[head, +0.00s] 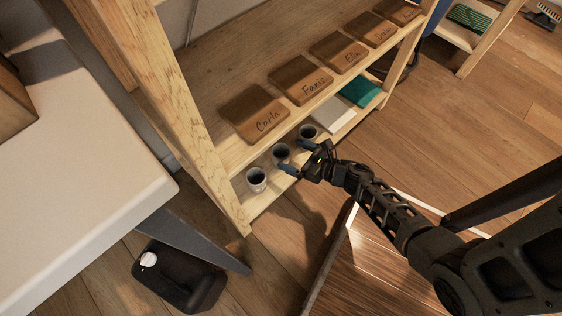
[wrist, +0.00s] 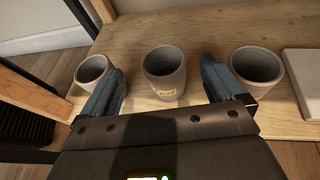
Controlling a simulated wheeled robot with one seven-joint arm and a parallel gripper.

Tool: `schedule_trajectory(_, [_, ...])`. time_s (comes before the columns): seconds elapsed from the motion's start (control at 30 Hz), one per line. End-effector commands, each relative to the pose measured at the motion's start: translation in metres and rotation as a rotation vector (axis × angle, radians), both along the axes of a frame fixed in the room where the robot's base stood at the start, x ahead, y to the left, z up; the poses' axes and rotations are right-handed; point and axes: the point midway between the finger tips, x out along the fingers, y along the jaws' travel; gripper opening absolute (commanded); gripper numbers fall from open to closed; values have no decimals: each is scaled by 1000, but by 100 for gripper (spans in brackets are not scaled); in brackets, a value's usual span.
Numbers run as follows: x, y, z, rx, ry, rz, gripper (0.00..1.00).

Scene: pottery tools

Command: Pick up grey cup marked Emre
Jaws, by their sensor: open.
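Three grey cups stand upright in a row on the lower shelf. The middle cup (head: 281,153) also shows in the wrist view (wrist: 164,70), with a small yellowish label whose lettering is too small to read surely. My gripper (head: 298,157) is open in front of the row. In the wrist view its fingers (wrist: 161,66) point at the middle cup, one on each side, with gaps between them and the cup. The left cup (wrist: 93,70) is partly covered by the left finger, and the right cup (wrist: 256,67) stands just beyond the right finger. No labels show on these two.
Wooden name boards, including Carla (head: 256,115) and Faris (head: 301,80), lie on the shelf above the cups. A pale slab (head: 332,114) and a green item (head: 360,91) lie right of the cups. A white table (head: 80,190) stands left, with a black canister (head: 180,278) below.

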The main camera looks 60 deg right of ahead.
Motion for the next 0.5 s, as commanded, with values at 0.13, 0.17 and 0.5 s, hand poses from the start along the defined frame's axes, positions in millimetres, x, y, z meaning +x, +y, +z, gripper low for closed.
schedule_trajectory(0.13, [12,-3,-10,-26,5,12,95])
schedule_trajectory(0.17, [16,-3,-11,-26,5,12,95])
schedule_trajectory(0.5, [51,-8,-31,-24,5,9,95])
